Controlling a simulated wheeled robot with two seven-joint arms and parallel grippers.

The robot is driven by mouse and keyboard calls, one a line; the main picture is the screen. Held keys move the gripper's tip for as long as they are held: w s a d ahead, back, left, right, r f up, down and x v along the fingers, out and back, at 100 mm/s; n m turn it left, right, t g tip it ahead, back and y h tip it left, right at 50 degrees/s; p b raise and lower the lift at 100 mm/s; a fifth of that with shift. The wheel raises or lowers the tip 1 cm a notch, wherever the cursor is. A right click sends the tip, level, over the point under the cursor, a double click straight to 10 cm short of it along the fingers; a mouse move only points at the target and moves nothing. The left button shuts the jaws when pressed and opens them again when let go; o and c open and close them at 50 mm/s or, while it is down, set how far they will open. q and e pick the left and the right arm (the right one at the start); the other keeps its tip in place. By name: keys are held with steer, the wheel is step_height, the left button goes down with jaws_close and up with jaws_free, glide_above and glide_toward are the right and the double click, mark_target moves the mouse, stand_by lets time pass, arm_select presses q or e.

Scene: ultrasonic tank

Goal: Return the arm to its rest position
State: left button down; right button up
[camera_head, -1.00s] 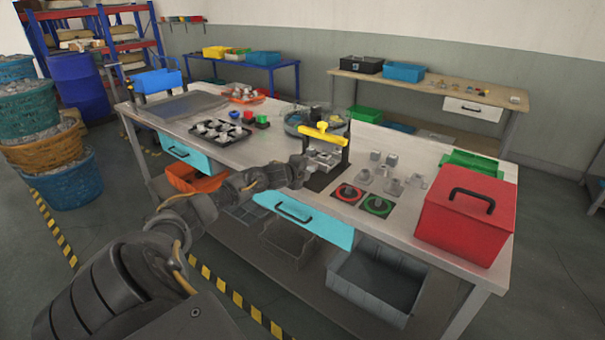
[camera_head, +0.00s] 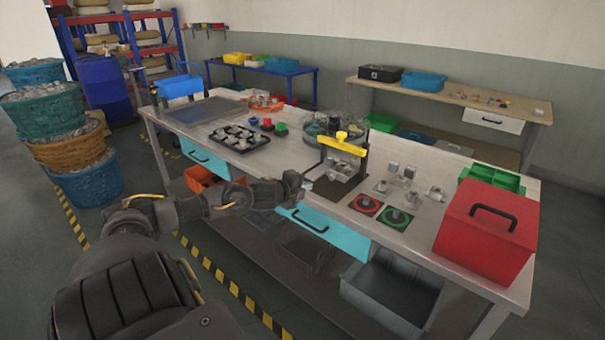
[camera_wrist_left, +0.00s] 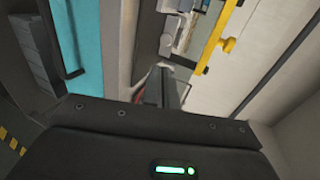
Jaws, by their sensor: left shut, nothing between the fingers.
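My left gripper (camera_head: 306,184) is shut and empty at the end of the left arm, which comes in from the left in the head view. It hovers at the front edge of the workbench (camera_head: 345,215), just left of a black fixture (camera_head: 362,170) with a yellow bar (camera_head: 343,146). The left wrist view shows the shut fingers (camera_wrist_left: 165,80) pointing away, with the yellow bar (camera_wrist_left: 212,45) beyond them to the right and apart from them. My right gripper is not in view.
A light blue drawer (camera_head: 325,229) sits below the bench edge. A black tray (camera_head: 238,138) is left. The floor in front has striped tape (camera_head: 225,283).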

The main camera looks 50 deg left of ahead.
arm_select(q)
steer(key=shift+s+d+r, duration=0.1)
steer(key=shift+s+r, duration=0.15)
steer(key=shift+s, duration=0.4)
